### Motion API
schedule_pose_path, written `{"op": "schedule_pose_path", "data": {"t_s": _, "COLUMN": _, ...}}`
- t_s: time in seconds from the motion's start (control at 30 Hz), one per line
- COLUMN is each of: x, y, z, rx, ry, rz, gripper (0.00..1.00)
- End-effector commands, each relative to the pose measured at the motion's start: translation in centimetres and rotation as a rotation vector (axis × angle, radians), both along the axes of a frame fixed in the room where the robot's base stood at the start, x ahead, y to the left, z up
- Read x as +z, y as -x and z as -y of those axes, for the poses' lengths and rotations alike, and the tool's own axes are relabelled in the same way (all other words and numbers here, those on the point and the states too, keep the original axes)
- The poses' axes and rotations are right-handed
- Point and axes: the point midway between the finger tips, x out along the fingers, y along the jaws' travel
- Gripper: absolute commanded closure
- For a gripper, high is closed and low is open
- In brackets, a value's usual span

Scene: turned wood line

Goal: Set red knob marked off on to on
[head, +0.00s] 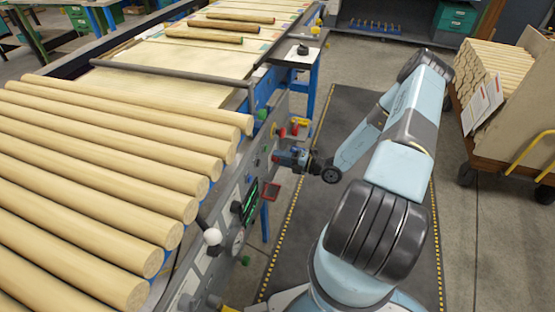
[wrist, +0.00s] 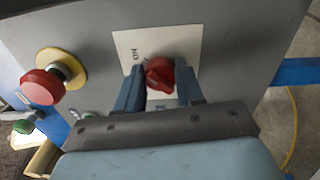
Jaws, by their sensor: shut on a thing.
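The red knob (wrist: 160,73) sits on a pale label plate (wrist: 188,45) on the grey panel in the wrist view. The word ON is readable on the plate, to the upper left of the knob; an OFF mark is not visible. My gripper (wrist: 161,84) has one blue-grey finger on each side of the knob and is shut on it. I cannot tell clearly which way the knob points. In the head view my gripper (head: 278,157) is against the side panel of the machine, and the knob is hidden there.
A red mushroom button (wrist: 42,86) on a yellow base and a green button (wrist: 24,124) stick out left of the knob. Wooden rods (head: 110,170) lie along the machine. A loaded cart (head: 505,110) stands at right. The dark floor mat (head: 330,130) is clear beside my arm.

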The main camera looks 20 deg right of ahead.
Motion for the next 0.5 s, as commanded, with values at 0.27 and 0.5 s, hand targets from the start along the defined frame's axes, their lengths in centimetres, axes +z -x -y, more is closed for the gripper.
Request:
{"op": "schedule_pose_path", "data": {"t_s": 0.27, "x": -0.37, "y": -0.06, "z": 0.38, "rx": -0.007, "ry": 0.004, "rz": -0.013, "gripper": 0.93}}
{"op": "schedule_pose_path", "data": {"t_s": 0.5, "x": -0.38, "y": -0.01, "z": 0.31, "rx": -0.005, "ry": 0.004, "rz": -0.013, "gripper": 0.55}}
